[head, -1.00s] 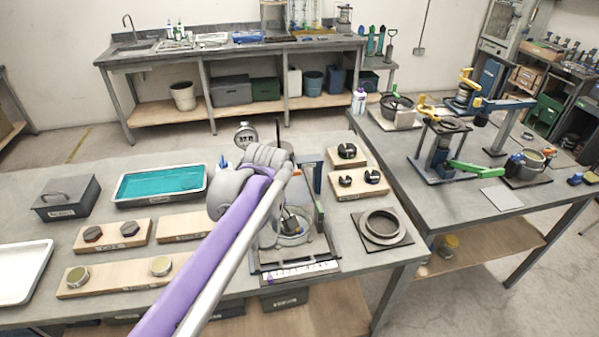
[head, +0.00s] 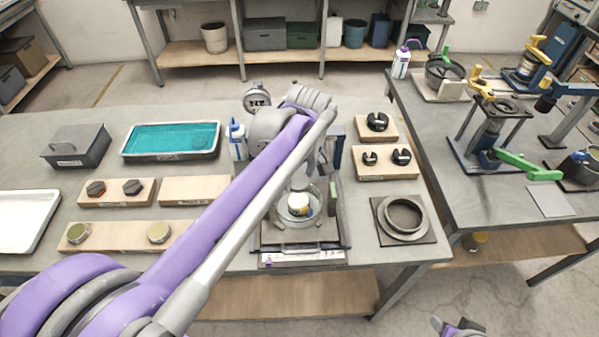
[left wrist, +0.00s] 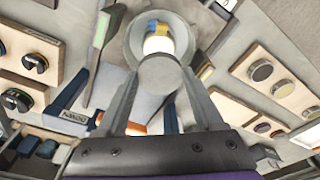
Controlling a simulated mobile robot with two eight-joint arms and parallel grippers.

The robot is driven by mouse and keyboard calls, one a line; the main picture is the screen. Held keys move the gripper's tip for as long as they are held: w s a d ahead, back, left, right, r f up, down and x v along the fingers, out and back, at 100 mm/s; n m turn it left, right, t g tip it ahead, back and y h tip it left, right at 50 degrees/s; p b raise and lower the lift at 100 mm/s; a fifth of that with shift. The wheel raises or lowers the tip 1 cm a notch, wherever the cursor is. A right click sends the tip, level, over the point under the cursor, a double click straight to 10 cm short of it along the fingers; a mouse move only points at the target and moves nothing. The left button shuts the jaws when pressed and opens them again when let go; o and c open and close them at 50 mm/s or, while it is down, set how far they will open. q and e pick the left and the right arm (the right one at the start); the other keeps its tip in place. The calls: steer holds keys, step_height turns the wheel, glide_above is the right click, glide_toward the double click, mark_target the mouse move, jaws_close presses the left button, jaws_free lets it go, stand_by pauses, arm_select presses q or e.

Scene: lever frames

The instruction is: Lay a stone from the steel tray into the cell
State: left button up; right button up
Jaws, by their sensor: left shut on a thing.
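My left gripper (head: 303,180) is over the cell (head: 299,218), a clear round cup in a frame near the bench's front edge. In the left wrist view, the gripper (left wrist: 160,80) is shut on a round grey disc, the stone (left wrist: 160,74). Behind the stone, the cell's ring (left wrist: 135,42) surrounds a white cylinder with a blue and yellow top (left wrist: 158,42). The stone looks apart from the cell, but the gap is unclear. The steel tray (head: 128,155) holds teal liquid, at the back left. A purple and grey part of mine, perhaps the right gripper (head: 458,327), shows at the bottom edge.
A dial gauge (head: 257,97) and a bottle (head: 237,138) stand behind the cell. Wooden boards with discs (head: 118,235) lie left, boards with black knobs (head: 385,172) right. A ring on a plate (head: 404,238) lies right of the cell. A white tray (head: 25,220) is far left.

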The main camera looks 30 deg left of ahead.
mark_target(299, 181)
arm_select(q)
steer(key=shift+f+b, duration=0.8)
steer(key=shift+f, duration=0.8)
steer(key=shift+w+f+b, duration=0.1)
steer(key=shift+f+b, duration=0.9)
steer(key=shift+f, duration=0.85)
arm_select(e)
steer(key=shift+s+f, duration=0.25)
steer(key=shift+f, duration=0.6)
steer(key=shift+s+f, duration=0.3)
steer(key=shift+f, duration=0.55)
steer(key=shift+s+f, duration=0.25)
steer(key=shift+f, duration=0.6)
arm_select(q)
steer(key=shift+f, duration=0.2)
steer(key=o, duration=1.4)
steer(key=shift+r, duration=0.1)
steer(key=r, duration=0.7)
steer(key=d+r, duration=0.1)
steer(key=r, duration=0.2)
steer(key=shift+s+d+r+p, duration=0.1)
steer(key=shift+s+r+p, duration=0.2)
steer(key=shift+p, duration=0.1)
arm_select(e)
steer(key=shift+w+r, duration=0.15)
steer(key=shift+r, duration=0.3)
